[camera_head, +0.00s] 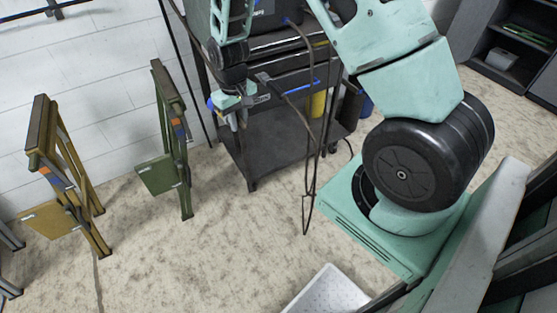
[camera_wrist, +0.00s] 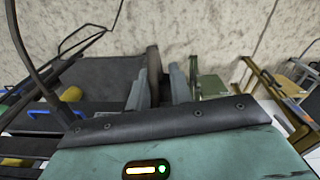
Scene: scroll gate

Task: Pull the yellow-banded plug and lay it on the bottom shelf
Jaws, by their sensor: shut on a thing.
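My gripper (camera_head: 233,118) is beside the left side of the black cart, above the level of its bottom shelf. In the wrist view, the two grey fingers of my gripper (camera_wrist: 158,92) are shut on a dark, narrow thing (camera_wrist: 153,62), probably the plug. No yellow band shows on it, and it is too small to make out in the head view. The bottom shelf (camera_head: 275,155) is a flat dark tray low on the cart; it also shows left of the fingers in the wrist view (camera_wrist: 100,78).
Dark cables (camera_head: 308,165) hang in front of the cart. A yellow cylinder (camera_head: 317,104) stands at the shelf's back right. A green folding stand (camera_head: 167,140) and a yellow one (camera_head: 62,180) stand left. A white bin (camera_head: 328,292) is on the floor. The shelf's front is mostly clear.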

